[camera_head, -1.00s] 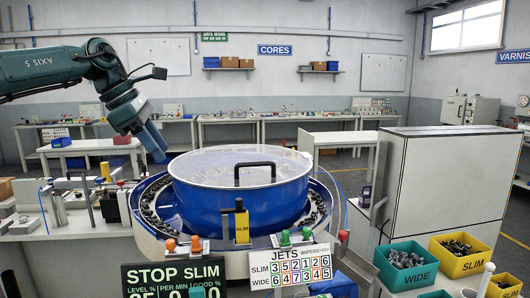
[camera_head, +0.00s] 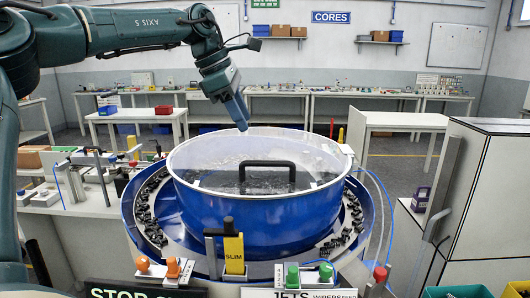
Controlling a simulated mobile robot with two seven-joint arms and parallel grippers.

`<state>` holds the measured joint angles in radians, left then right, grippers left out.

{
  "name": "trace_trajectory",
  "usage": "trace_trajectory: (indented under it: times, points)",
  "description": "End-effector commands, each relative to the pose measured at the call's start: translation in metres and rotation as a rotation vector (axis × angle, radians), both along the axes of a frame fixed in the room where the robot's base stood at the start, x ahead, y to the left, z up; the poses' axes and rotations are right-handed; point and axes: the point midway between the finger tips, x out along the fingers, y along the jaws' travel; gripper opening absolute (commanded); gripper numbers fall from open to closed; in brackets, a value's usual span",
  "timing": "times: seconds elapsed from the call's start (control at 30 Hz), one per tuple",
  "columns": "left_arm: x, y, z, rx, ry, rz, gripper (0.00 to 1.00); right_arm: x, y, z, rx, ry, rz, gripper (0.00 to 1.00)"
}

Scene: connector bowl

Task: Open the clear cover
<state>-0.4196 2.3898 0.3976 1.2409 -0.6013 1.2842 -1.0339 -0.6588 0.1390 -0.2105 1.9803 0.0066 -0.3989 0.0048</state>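The clear cover (camera_head: 212,152) lies flat over the blue bowl (camera_head: 255,215), apparently closed. Its black handle (camera_head: 267,164) stands up at the near side of the cover. Small dark parts show dimly through the cover. My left gripper (camera_head: 241,124) points down over the far part of the cover, beyond and slightly left of the handle. It appears apart from the handle; whether it touches the cover I cannot tell. Its fingers are seen edge-on, so their opening is unclear. My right gripper is not in view.
A track with dark connectors (camera_head: 150,205) rings the bowl. A yellow SLIM block (camera_head: 234,252) and coloured knobs (camera_head: 292,274) stand in front. A pale cabinet (camera_head: 490,215) stands on the right. Metal fixtures (camera_head: 85,175) sit on the left bench.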

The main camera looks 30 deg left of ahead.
Motion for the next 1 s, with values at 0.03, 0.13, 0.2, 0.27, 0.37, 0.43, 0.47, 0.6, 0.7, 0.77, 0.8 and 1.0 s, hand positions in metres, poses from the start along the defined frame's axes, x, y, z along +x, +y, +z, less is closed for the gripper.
trace_trajectory:
  times: [0.03, 0.13, 0.2, 0.27, 0.37, 0.43, 0.47, 0.6, 0.7, 0.77, 0.8, 1.0]
  points:
    - [0.003, -0.002, -0.010, 0.000, 0.007, -0.001, 0.36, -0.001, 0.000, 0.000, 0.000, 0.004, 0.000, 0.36]
    - [0.010, -0.007, -0.030, -0.001, 0.008, -0.001, 0.36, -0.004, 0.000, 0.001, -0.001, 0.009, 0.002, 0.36]
    - [0.016, -0.011, -0.043, 0.000, 0.007, -0.001, 0.36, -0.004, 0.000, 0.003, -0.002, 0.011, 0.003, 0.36]
    - [0.020, -0.014, -0.055, 0.000, 0.007, -0.001, 0.36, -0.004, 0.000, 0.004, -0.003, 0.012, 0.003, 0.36]
    - [0.027, -0.018, -0.071, 0.000, 0.006, -0.001, 0.36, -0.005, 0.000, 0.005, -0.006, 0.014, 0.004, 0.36]
    - [0.031, -0.021, -0.081, 0.000, 0.006, -0.001, 0.36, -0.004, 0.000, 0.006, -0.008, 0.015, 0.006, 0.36]
    - [0.032, -0.021, -0.084, 0.001, 0.004, -0.001, 0.36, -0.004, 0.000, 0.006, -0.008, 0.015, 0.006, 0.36]
    - [0.037, -0.024, -0.095, 0.000, 0.001, 0.000, 0.36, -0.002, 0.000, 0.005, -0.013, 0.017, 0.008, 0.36]
    - [0.039, -0.025, -0.099, 0.000, 0.001, 0.000, 0.36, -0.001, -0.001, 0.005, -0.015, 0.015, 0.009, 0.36]
    - [0.039, -0.025, -0.100, 0.001, 0.001, 0.000, 0.36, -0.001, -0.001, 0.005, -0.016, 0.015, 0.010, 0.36]
    - [0.039, -0.025, -0.100, 0.000, 0.000, 0.000, 0.36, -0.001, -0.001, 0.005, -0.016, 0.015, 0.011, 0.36]
    - [0.039, -0.025, -0.100, 0.000, 0.000, 0.000, 0.33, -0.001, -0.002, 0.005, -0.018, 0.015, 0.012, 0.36]
